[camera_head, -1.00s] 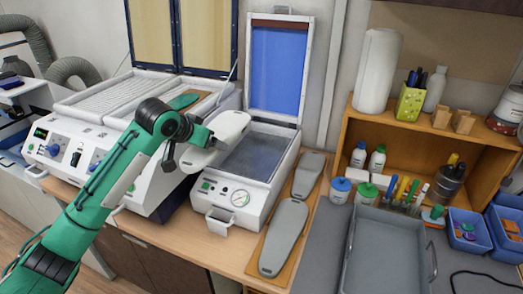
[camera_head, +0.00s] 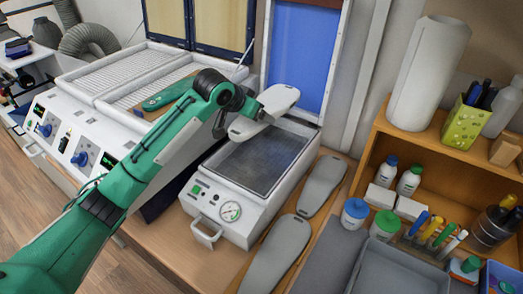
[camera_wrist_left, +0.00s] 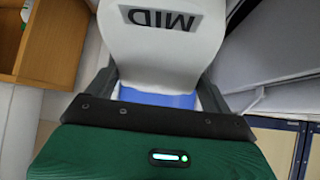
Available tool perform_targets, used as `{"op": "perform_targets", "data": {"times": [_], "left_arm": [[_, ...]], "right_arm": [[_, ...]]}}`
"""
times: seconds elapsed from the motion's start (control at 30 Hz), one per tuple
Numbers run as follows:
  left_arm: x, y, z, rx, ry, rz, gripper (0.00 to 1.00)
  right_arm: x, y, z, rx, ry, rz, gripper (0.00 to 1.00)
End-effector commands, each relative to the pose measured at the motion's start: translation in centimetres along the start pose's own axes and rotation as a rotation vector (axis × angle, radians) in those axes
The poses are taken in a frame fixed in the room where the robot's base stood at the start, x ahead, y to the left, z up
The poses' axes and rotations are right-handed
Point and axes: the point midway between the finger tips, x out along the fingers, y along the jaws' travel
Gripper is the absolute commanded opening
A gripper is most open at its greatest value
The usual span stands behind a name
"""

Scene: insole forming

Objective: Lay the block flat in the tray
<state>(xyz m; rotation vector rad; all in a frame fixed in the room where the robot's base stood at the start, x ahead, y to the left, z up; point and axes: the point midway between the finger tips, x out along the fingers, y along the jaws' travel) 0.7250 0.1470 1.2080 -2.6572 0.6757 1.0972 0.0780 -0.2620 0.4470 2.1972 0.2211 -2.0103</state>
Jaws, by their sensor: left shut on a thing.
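The block is a pale, foot-shaped piece (camera_head: 280,98). In the left wrist view its face (camera_wrist_left: 165,55) carries the dark letters MID, seen upside down. My left gripper (camera_head: 250,108) is shut on the block, with a finger on each side of it in the left wrist view (camera_wrist_left: 158,90). The block is held over the rear of an open white machine, whose recessed dark bed (camera_head: 255,160) looks empty. A separate grey tray (camera_head: 395,275) is partly in view at the lower right. My right gripper is not in view.
The machine's blue-faced lid (camera_head: 305,45) stands raised behind the block. Two grey foot-shaped pieces (camera_head: 275,255) lie right of the machine. A larger white machine (camera_head: 85,115) stands at left, with a green insole (camera_head: 168,93) on it. A wooden shelf (camera_head: 385,110) holds bottles.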

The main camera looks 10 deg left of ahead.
Motion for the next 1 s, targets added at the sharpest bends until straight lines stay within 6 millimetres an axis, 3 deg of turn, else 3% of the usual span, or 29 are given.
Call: {"op": "perform_targets", "data": {"times": [0.17,0.4,0.63,1.0], "left_arm": [[3.1,0.0,3.2,-0.003,-0.004,0.001,0.47],[7.0,0.0,7.0,-0.002,-0.001,0.000,0.47],[8.6,0.0,8.6,-0.001,0.002,0.000,0.47],[11.4,0.0,11.4,0.000,0.003,0.000,0.47]], "right_arm": [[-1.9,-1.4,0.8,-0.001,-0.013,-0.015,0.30],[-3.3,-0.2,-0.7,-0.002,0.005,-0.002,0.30],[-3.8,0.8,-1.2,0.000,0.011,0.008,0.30],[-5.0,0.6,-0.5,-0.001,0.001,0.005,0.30]]}}
